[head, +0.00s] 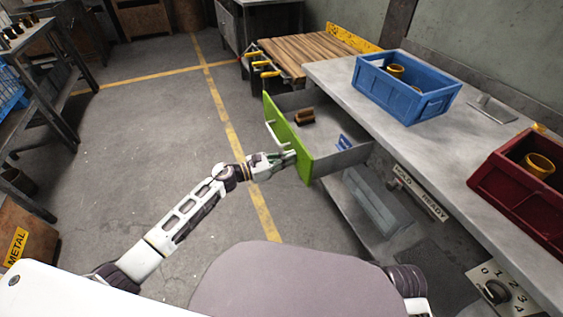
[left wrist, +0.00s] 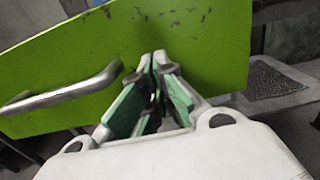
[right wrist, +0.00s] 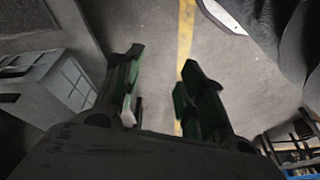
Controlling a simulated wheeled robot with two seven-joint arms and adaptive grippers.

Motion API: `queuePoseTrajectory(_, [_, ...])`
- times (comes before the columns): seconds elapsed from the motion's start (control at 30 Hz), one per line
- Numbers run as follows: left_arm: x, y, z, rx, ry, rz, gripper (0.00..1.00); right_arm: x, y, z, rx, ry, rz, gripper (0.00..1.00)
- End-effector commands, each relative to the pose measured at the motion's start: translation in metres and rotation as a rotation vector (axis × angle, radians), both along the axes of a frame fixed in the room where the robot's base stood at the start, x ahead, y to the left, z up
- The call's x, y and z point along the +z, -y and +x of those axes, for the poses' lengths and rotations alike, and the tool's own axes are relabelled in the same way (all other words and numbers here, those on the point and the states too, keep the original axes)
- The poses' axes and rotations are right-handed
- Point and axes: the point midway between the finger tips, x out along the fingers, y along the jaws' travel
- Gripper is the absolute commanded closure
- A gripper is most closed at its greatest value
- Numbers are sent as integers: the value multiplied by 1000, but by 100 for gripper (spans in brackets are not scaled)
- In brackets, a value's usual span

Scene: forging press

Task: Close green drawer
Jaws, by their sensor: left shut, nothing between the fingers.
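The green drawer (head: 285,140) sticks out from under the grey workbench, pulled open. A brown item (head: 304,117) and a small blue item (head: 344,142) lie inside it. A metal bar handle (head: 271,133) is on its green front. My left gripper (head: 291,156) is shut and empty at the front's near lower part, beside the handle. In the left wrist view its fingertips (left wrist: 159,60) are at or very close to the green front (left wrist: 205,45), right of the handle (left wrist: 65,88). My right gripper (right wrist: 162,75) is open and empty over the floor; the head view does not show it.
The workbench (head: 330,70) carries a blue crate (head: 400,95) and a dark red crate (head: 520,185). A grey box (head: 375,205) sits on the lower shelf under the drawer. A wooden pallet-like stack (head: 305,50) stands beyond the drawer. Floor left of the drawer is clear.

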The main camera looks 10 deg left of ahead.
Motion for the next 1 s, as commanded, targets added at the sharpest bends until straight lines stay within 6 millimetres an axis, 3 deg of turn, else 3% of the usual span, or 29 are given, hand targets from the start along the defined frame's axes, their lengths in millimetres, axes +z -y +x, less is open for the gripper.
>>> queuePoseTrajectory(0.4, [-1, 46, 31, 0, 3, -1, 100, 20, -4, -4, 10, 40, 22, 60])
queuePoseTrajectory(1.0, [-2, 125, 84, -1, 2, -1, 100, -58, -26, 6, -12, 136, 136, 60])
